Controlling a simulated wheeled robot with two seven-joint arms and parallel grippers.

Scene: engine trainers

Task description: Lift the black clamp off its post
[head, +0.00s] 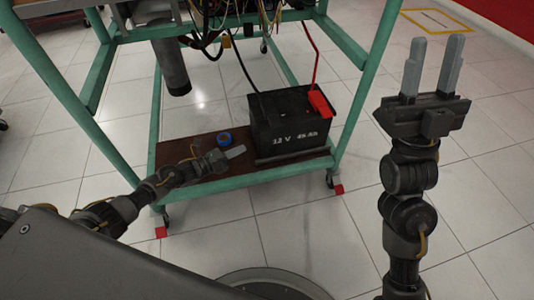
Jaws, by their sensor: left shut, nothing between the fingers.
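The black battery (290,131), marked "12 V 45 Ah", stands on the trolley's lower shelf. A black cable (243,65) comes down to the left part of its top. The black clamp there blends into the dark battery, so I cannot make out its outline or its seat on the post. A red clamp (319,102) with a red cable sits at the right of the battery top. My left gripper (236,152) is shut and empty, low over the shelf, just left of the battery. My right gripper (432,65) is open and empty, raised at the right, away from the battery.
The green trolley frame (345,135) has legs and rails around the shelf. A blue roll (224,139) lies on the brown shelf (180,150) behind my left gripper. A dark cylinder (172,68) and loose wires hang above. The tiled floor at the right is clear.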

